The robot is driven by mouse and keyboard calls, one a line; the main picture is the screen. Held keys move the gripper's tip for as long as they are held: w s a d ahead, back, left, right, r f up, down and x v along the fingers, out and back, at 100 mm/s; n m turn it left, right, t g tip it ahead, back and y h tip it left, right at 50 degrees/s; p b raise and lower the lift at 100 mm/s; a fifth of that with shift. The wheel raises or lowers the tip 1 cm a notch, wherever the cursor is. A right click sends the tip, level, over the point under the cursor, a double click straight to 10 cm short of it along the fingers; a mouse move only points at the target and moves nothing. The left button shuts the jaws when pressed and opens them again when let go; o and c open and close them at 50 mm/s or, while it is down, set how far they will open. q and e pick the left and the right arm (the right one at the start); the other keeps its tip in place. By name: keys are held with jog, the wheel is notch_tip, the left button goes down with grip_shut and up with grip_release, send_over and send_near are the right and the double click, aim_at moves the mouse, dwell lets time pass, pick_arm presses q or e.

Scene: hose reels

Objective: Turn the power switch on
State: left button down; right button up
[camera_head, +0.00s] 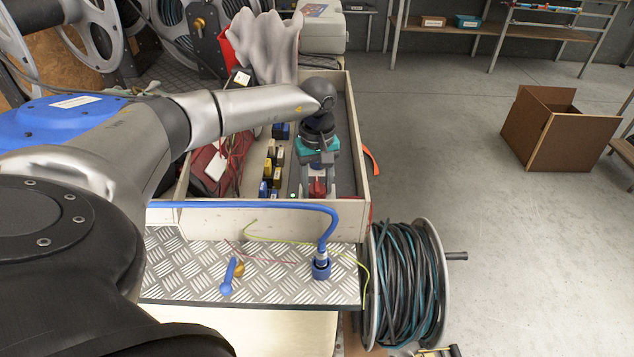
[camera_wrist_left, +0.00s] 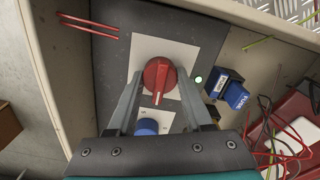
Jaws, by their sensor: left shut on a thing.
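The power switch is a red rotary knob (camera_wrist_left: 160,78) on a white plate on a dark panel inside the wooden box. It also shows in the head view (camera_head: 318,188), partly covered by my gripper. My left gripper (camera_wrist_left: 160,88) reaches down into the box and is shut on the red knob, one finger on each side. It shows in the head view (camera_head: 318,178) too. The knob's pointed end faces toward the gripper in the wrist view. A small green light (camera_wrist_left: 198,80) glows beside the plate. My right gripper is not in view.
A blue knob (camera_wrist_left: 146,127) sits between the fingers, near the red one. Blue and yellow blocks (camera_head: 271,165) stand beside the panel. The wooden box (camera_head: 355,150) has raised walls. A hose reel (camera_head: 405,280) stands at front right. Open floor lies right.

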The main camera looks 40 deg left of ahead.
aim_at(317, 183)
pick_arm(q)
jog(key=shift+m, duration=0.3)
dwell(0.4)
jog(key=shift+c, duration=1.5)
grip_release()
jog(key=shift+r, duration=0.1)
jog(key=shift+r, duration=0.3)
notch_tip(317, 183, up, 5)
jog(key=shift+r+p, duration=0.1)
jog(key=shift+p, duration=0.85)
notch_tip(317, 183, up, 9)
jog(key=p, duration=0.2)
jog(key=shift+r, duration=0.15)
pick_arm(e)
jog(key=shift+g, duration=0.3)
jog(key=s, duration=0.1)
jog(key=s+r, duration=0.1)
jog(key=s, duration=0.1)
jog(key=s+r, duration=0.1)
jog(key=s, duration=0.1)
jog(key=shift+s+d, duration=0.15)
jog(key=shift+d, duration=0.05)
